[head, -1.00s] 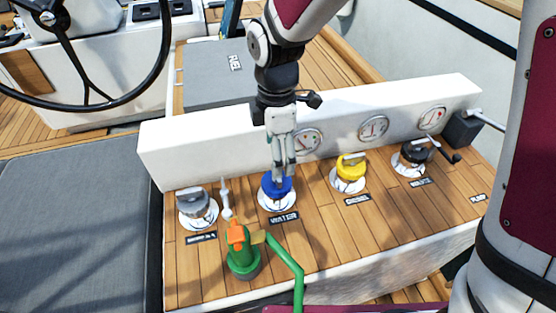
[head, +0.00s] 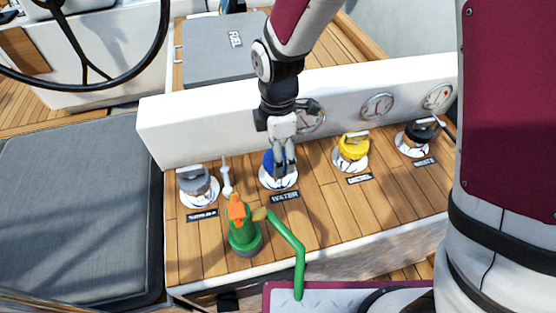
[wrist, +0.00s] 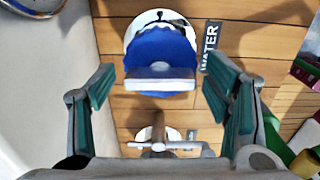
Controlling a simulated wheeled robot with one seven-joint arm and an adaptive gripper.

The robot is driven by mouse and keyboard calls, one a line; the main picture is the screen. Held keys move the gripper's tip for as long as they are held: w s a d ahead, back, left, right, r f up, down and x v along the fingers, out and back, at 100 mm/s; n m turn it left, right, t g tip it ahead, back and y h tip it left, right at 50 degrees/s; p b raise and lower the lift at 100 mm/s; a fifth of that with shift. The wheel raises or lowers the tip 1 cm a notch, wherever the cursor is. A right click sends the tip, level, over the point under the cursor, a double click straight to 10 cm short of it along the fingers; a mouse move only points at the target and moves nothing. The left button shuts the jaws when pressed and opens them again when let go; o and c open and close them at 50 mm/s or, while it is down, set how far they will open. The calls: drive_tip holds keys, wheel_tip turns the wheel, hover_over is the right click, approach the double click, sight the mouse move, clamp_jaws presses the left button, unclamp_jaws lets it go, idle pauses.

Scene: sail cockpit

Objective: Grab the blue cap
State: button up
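The blue cap (head: 268,164) has a pale flat handle and sits on a round metal plate beside the WATER label (head: 285,196). In the head view my gripper (head: 284,176) points down at it and hides part of it. In the wrist view the blue cap (wrist: 160,50) lies between and beyond the two green-padded fingers of my gripper (wrist: 160,78). The fingers are spread wide and empty, with a gap to the cap on each side. Its handle runs across the near side of the cap.
A grey cap (head: 194,181) and a small white fitting (head: 226,180) stand to the left. A yellow cap (head: 353,148) and a black cap (head: 418,133) are to the right. A green pump with a bent handle (head: 288,240) stands in front. A white wall (head: 200,130) rises behind.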

drive_tip(key=c, duration=1.1)
drive_tip(key=shift+r, duration=0.2)
